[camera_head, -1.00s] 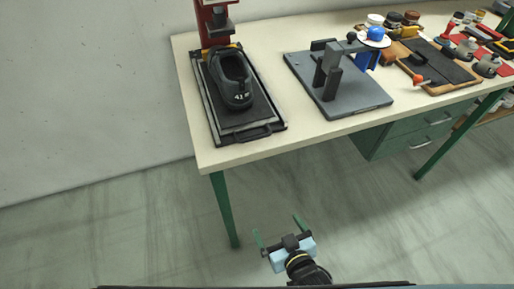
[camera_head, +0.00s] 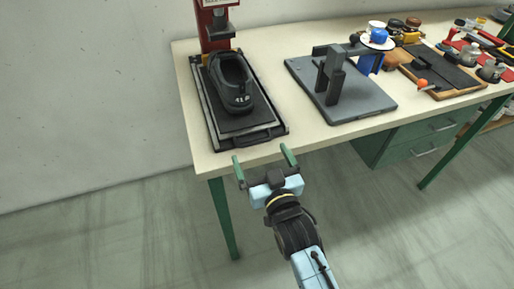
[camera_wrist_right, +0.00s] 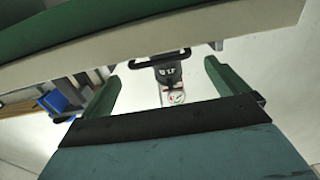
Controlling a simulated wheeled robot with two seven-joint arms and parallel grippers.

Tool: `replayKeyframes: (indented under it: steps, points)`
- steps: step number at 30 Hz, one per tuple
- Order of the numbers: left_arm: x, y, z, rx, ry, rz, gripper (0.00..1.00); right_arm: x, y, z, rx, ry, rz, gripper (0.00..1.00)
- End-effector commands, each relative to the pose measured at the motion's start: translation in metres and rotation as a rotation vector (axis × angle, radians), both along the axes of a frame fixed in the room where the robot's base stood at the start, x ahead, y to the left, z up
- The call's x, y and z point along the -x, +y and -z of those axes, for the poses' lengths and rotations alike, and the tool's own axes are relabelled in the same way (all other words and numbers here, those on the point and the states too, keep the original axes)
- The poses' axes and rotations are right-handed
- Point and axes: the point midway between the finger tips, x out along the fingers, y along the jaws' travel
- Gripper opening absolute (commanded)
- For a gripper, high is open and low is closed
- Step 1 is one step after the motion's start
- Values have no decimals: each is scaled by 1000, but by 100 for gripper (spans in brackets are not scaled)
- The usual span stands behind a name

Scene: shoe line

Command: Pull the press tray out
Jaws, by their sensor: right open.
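The press tray (camera_head: 196,84) lies on the left end of the bench, with a dark handle (camera_head: 262,136) along its front edge. A black shoe (camera_head: 231,85) marked with a size rests on the tray, under the red press (camera_head: 216,22). My right gripper (camera_head: 263,158) is open and empty, just in front of the bench edge and close to the handle, apart from it. In the right wrist view the handle (camera_wrist_right: 160,60) shows between the open green fingers (camera_wrist_right: 160,85), beyond the table edge. The shoe is partly seen behind it. My left gripper is not in view.
A grey plate with a dark stand (camera_head: 365,100) sits right of the tray. A blue container (camera_head: 368,62), a wooden board (camera_head: 440,68) and several tools lie farther right. The bench edge (camera_head: 330,134) is close to my right gripper. A green drawer unit (camera_head: 415,138) hangs below.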

Motion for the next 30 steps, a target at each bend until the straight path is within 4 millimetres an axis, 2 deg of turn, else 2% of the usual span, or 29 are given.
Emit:
replayKeyframes:
  steps: [3,7,19,30]
  points:
    - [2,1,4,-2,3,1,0,-19,6,0,-1,-2,0,98]
    - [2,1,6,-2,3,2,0,-30,10,0,1,-1,0,98]
    - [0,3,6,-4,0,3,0,-36,12,0,0,1,0,97]
    - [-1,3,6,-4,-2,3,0,-36,12,0,-1,1,-1,49]
